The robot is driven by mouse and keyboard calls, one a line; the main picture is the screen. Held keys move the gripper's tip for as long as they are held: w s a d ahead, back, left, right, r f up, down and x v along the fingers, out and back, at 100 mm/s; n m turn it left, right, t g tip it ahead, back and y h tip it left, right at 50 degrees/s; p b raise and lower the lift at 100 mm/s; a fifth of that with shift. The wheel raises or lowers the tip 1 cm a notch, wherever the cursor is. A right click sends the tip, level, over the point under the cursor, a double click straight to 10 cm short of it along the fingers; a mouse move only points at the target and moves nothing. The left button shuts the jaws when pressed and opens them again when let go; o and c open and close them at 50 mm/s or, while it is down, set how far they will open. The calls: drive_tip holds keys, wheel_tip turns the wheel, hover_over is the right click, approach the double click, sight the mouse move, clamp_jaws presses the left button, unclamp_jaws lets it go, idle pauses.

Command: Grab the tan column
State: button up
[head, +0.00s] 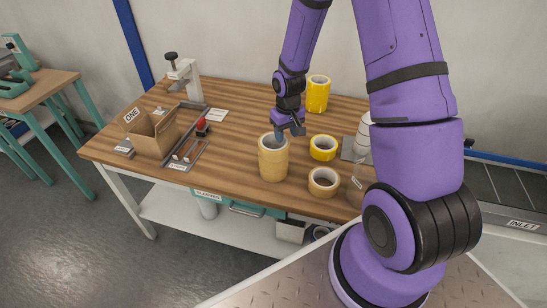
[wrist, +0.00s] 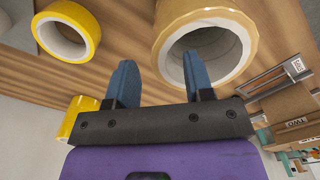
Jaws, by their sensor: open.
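The tan column (head: 273,160) is a stack of tan tape rolls standing upright on the wooden table, near its front middle. My gripper (head: 289,132) is above its top right rim, with its jaws open and empty. In the wrist view the tan column (wrist: 170,45) shows its round top opening at upper middle. The right blue finger of my gripper (wrist: 160,82) overlaps the opening in the picture, and the left finger is to the left of the rim. Whether a finger is inside the hole or only above it, I cannot tell.
A yellow roll (head: 323,148) and a single tan roll (head: 324,182) lie close to the right. A yellow stack (head: 318,94) stands behind. A cardboard box (head: 153,135) and a metal tool with a red part (head: 201,127) are to the left. The table's front edge is close.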

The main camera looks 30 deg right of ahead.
drive_tip(key=shift+w+f, duration=0.2)
drive_tip(key=shift+f, duration=1.05)
drive_tip(key=shift+w+f, duration=0.15)
drive_tip(key=shift+f, duration=1.1)
clamp_jaws()
